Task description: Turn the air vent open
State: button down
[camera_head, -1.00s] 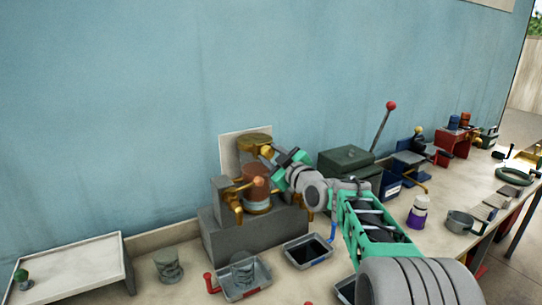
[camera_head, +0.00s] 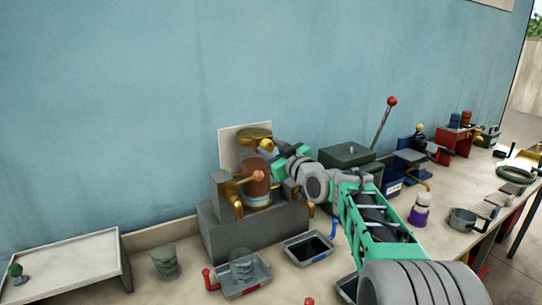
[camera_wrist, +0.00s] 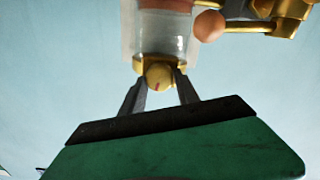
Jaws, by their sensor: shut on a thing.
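The air vent is a round brass knob (camera_head: 266,145) at the brass top of the glass vessel (camera_head: 256,180). In the wrist view the knob (camera_wrist: 158,76) shows a dark red mark, beside the brass rim and clear glass. My gripper (camera_wrist: 160,82) has one finger on each side of the knob and is shut on it. In the head view my gripper (camera_head: 277,153) reaches the vessel's top from the right. The vessel holds brown-orange liquid below a clearer band, and stands on a grey block. Where the fingertips touch the knob is small in the head view.
A copper-coloured ball (camera_head: 258,175) sits on the vessel's front, and it shows close to the glass in the wrist view (camera_wrist: 208,26). A green box (camera_head: 347,156) stands right of my gripper. Trays (camera_head: 308,247) lie in front of the block. A pale wall is behind.

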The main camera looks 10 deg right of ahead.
jog(key=m+b, duration=0.2)
jog(key=m, duration=0.1)
jog(key=shift+f+m, duration=0.15)
jog(key=shift+m, duration=0.25)
jog(key=m+b, duration=0.1)
jog(key=m, duration=0.2)
jog(key=shift+d+m+b, duration=0.1)
jog(key=shift+m+b, duration=0.2)
jog(key=shift+b, duration=0.1)
jog(key=m, duration=0.3)
jog(key=shift+m, duration=0.3)
jog(key=shift+w+m, duration=0.1)
jog(key=shift+m, duration=1.9)
jog(key=c, duration=0.9)
grip_release()
jog(key=shift+d, duration=0.1)
